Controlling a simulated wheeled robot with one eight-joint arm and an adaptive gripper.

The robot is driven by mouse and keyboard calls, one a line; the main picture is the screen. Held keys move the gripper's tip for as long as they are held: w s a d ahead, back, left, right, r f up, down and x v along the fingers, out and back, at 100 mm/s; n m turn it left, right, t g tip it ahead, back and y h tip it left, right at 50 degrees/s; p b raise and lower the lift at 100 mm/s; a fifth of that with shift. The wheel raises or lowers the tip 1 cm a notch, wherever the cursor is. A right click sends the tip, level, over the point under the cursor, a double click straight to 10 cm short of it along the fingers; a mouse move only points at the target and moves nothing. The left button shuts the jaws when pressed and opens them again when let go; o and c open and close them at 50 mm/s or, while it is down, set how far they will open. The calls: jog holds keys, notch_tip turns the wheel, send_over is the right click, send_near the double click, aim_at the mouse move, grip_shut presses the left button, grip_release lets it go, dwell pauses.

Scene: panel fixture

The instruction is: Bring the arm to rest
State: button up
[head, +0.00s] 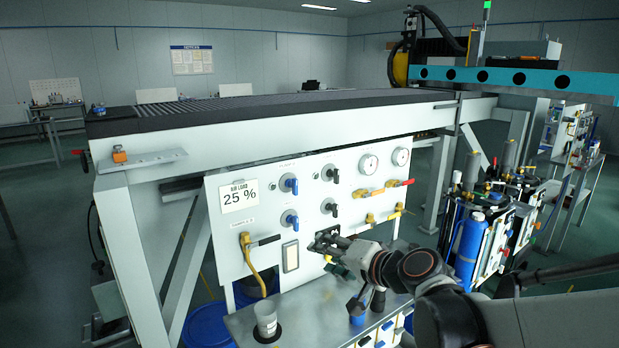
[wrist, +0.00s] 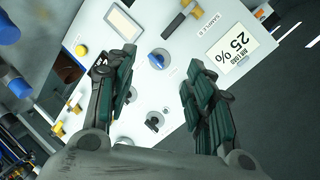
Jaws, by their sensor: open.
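My gripper (head: 332,254) is in front of the lower middle of the white control panel (head: 225,222), at the end of my arm, which reaches in from the lower right. In the wrist view my gripper (wrist: 162,92) is open, its two dark green-padded fingers apart with nothing between them. The panel (wrist: 150,80) shows behind the fingers, turned in that view. I cannot tell how far the fingertips are from its surface. The arm is extended toward the panel.
A cup (head: 265,318) stands on the shelf (head: 238,322) below. A blue cylinder (head: 470,240) stands right of the panel. A long table (head: 250,135) stands above.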

jog(key=s+d+f+n+g+h, duration=0.1)
jog(key=s+d+h, duration=0.1)
jog(key=s+d, duration=0.3)
jog(key=s+d+f+n+g+h, duration=0.1)
jog(key=s+d, duration=0.4)
jog(key=s, duration=0.6)
jog(key=s+d+f+n+g+h, duration=0.2)
jog(key=s+d+h, duration=0.3)
jog(key=s, duration=0.3)
jog(key=shift+s+d+f+n, duration=0.25)
jog(key=shift+n, duration=0.35)
